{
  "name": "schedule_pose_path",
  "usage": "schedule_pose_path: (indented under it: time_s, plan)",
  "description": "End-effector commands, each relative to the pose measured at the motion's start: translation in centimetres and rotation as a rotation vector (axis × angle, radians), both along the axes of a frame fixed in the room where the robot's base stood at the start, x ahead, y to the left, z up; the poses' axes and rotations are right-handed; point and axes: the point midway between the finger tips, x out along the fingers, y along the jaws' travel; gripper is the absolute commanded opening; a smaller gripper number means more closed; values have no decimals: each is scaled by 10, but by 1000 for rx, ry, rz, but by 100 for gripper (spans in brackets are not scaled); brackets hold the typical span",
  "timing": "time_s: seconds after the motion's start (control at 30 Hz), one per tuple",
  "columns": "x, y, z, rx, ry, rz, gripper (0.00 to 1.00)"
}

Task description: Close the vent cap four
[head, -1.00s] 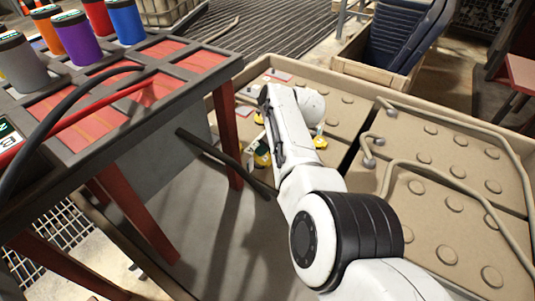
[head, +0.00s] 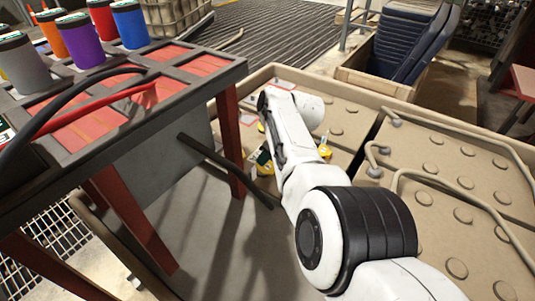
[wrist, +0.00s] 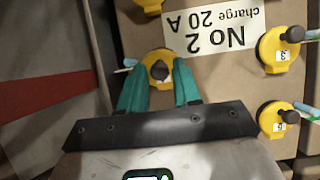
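In the wrist view a round yellow vent cap (wrist: 159,56) with a dark knob sits on the tan battery top. Its number is not visible, so I cannot tell if it is cap four. My gripper (wrist: 158,66) has its two teal fingers apart, one on each side of this cap's knob. I see no clear contact with the knob. Two more yellow caps with dark knobs, an upper one (wrist: 280,50) and a lower one (wrist: 278,119), stand at the right with small number tags. In the head view my arm hides the gripper.
A label reading "No 2 charge 20 A" (wrist: 215,35) lies upside down beside the cap. In the head view a red-legged table (head: 190,90) with coloured canisters stands at the left. A dark bar (head: 225,168) sticks out from it towards my arm. Cables (head: 450,185) cross the battery tops at right.

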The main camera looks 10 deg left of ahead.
Motion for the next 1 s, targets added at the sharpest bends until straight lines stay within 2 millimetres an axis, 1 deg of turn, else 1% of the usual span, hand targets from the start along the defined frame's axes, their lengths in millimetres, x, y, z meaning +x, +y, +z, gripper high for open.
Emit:
schedule_pose_path:
  time_s: [0.17,0.33,0.67,0.93,1.0]
  plan:
    - [0,0,1,0,0,1,32]
    - [-1,-1,9,1,0,1,32]
    - [-5,-12,33,0,1,0,32]
    - [-9,-25,58,0,0,-1,32]
    - [-10,-29,67,1,-1,0,32]
